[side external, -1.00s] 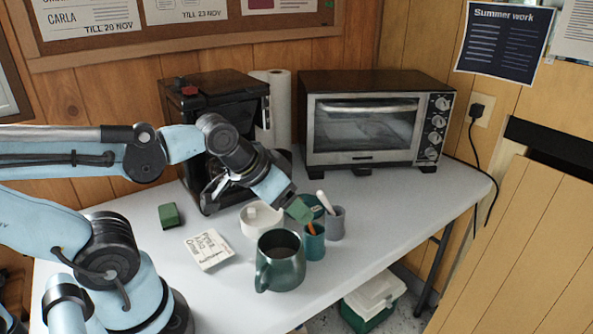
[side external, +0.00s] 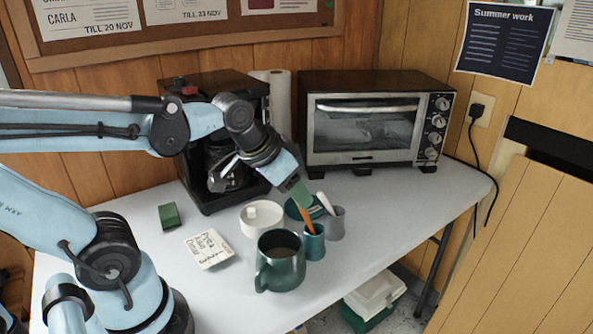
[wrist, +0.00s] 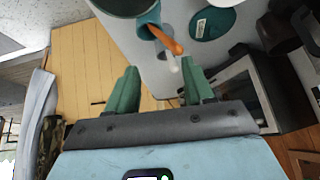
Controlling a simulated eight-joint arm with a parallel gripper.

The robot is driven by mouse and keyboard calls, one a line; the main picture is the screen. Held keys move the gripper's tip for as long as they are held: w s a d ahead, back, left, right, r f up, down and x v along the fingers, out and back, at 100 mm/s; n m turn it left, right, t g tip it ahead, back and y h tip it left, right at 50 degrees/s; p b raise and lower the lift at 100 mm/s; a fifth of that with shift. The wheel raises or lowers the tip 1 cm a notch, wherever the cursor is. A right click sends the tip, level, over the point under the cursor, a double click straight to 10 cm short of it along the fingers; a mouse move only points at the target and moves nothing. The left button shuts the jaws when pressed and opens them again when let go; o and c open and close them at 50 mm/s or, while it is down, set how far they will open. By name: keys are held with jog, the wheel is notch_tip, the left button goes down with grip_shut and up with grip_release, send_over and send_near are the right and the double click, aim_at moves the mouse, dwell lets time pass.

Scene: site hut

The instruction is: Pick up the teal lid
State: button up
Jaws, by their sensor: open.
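The teal lid (side external: 290,209) lies flat on the table behind the small teal cup, partly hidden by my gripper in the side view. In the wrist view the lid (wrist: 208,25) is a round teal disc with a pale label, at the top right, beyond the fingertips. My gripper (side external: 301,194) points down and to the right, over or near the lid in the side view; its exact height is unclear. In the wrist view my gripper (wrist: 160,85) has its two green fingers wide apart, with nothing held between them.
Close by stand a teal cup (side external: 314,246) holding an orange item, a grey cup (side external: 336,225) with a white-ended item, a teal mug (side external: 284,272) and a white bowl (side external: 260,229). A coffee maker (side external: 205,190) and toaster oven (side external: 365,135) stand behind. The right tabletop is clear.

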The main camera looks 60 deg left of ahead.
jog(key=w+a+r+g, duration=0.1)
jog(key=w+a+g, duration=0.1)
jog(key=w+a, duration=0.4)
jog(key=g, duration=0.3)
send_over(317, 209)
jog(key=s+a, duration=0.3)
jog(key=a, duration=0.1)
jog(key=f, duration=0.9)
jog(key=shift+d, duration=0.25)
jog(key=shift+w+d+f, duration=0.1)
jog(key=shift+w+f, duration=0.1)
jog(key=shift+f, duration=0.65)
jog(key=shift+w+f, duration=0.25)
jog(key=shift+f, duration=0.65)
jog(key=shift+w+d+f, duration=0.1)
jog(key=shift+w+f, duration=0.1)
jog(key=shift+f, duration=0.65)
jog(key=shift+c, duration=0.4)
grip_shut()
